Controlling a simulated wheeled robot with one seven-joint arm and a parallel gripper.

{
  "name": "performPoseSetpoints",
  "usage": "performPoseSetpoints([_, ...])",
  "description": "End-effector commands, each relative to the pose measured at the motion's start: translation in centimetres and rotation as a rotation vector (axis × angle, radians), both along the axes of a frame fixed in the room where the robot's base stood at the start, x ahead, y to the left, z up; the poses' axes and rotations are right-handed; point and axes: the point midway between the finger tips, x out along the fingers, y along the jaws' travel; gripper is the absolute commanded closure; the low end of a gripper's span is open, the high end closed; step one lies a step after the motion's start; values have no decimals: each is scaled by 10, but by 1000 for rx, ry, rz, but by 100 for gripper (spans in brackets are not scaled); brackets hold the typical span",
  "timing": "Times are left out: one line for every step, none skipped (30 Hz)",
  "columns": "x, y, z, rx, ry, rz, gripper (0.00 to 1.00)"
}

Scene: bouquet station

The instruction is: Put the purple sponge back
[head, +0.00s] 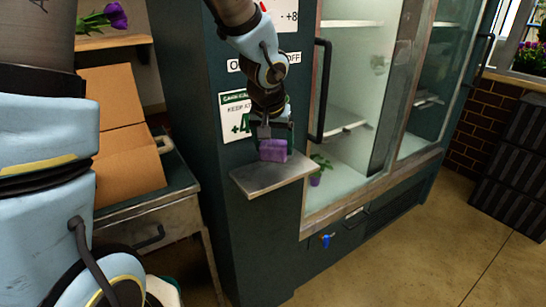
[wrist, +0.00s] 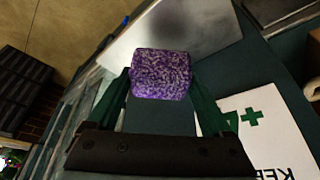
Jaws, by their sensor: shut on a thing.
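The purple sponge (head: 273,150) is at the small metal shelf (head: 262,183) on the dark green cabinet front. My gripper (head: 272,128) points down from above and is shut on the sponge. In the wrist view the speckled sponge (wrist: 161,75) sits between my two green fingertips, with the shelf (wrist: 185,32) beyond it. I cannot tell whether the sponge touches the shelf or is just above it.
A glass-door cooler (head: 350,110) with a black handle (head: 320,90) stands right of the shelf. A small potted plant (head: 316,178) is inside it. A cardboard box (head: 128,160) is on the table at left. Dark bins (head: 512,165) stand far right. The floor in front is clear.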

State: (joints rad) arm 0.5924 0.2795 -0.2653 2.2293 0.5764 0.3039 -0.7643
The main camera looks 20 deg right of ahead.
Motion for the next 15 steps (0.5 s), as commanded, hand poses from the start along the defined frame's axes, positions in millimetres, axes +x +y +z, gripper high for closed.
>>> performPoseSetpoints([-1,0,-4,2,1,-2,68])
performPoseSetpoints([-1,0,-8,3,2,-3,68])
performPoseSetpoints([-1,0,-14,3,2,-3,68])
performPoseSetpoints([-1,0,-19,2,2,-4,68])
performPoseSetpoints([-1,0,-25,4,2,-4,68])
performPoseSetpoints([-2,0,-31,4,2,-4,68])
performPoseSetpoints([-2,0,-35,2,2,-4,68])
performPoseSetpoints([-1,0,-36,2,2,-2,68])
performPoseSetpoints([1,0,-37,2,2,-2,68])
performPoseSetpoints([2,0,-38,2,2,-2,68])
performPoseSetpoints([3,0,-39,1,2,-2,68])
performPoseSetpoints([3,0,-39,0,1,-2,68])
performPoseSetpoints([3,0,-39,0,0,-1,68])
performPoseSetpoints([3,0,-39,0,0,-1,68])
performPoseSetpoints([3,0,-39,0,0,-1,68])
